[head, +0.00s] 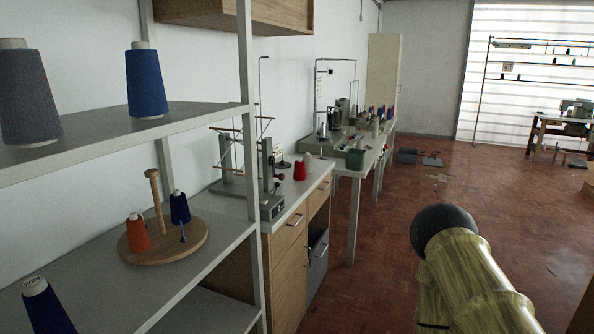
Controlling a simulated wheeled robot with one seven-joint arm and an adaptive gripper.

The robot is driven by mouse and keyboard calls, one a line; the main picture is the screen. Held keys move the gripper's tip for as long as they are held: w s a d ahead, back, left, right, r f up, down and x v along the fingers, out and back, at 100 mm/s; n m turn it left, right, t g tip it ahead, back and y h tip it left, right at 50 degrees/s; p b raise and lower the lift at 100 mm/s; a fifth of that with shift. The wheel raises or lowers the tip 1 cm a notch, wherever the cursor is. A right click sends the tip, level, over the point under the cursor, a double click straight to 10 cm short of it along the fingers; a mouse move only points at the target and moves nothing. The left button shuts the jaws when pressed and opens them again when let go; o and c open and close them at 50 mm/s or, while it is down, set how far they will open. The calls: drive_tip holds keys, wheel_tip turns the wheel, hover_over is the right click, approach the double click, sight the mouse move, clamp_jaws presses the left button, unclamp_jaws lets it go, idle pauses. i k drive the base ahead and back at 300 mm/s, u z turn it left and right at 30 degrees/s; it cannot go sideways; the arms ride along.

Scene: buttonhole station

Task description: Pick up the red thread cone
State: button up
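A small red thread cone (300,170) stands upright on the grey-topped wooden cabinet (318,184), near its far end. A white cone (309,163) stands close behind it to the right. The red cone looks free, with nothing on top of it. My gripper is not in view. Part of my arm, yellow-green with a dark rounded end, shows at the bottom right, well apart from the red cone.
A metal shelf (189,264) on the left holds grey, blue and orange cones, some on a round wooden stand (193,245). A winding machine (272,205) stands left of the red cone. A long table (350,170) lies beyond. The wooden floor (385,250) in the middle is open.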

sight(299, 173)
drive_tip(key=u, duration=0.05)
drive_tip(key=i, duration=1.45)
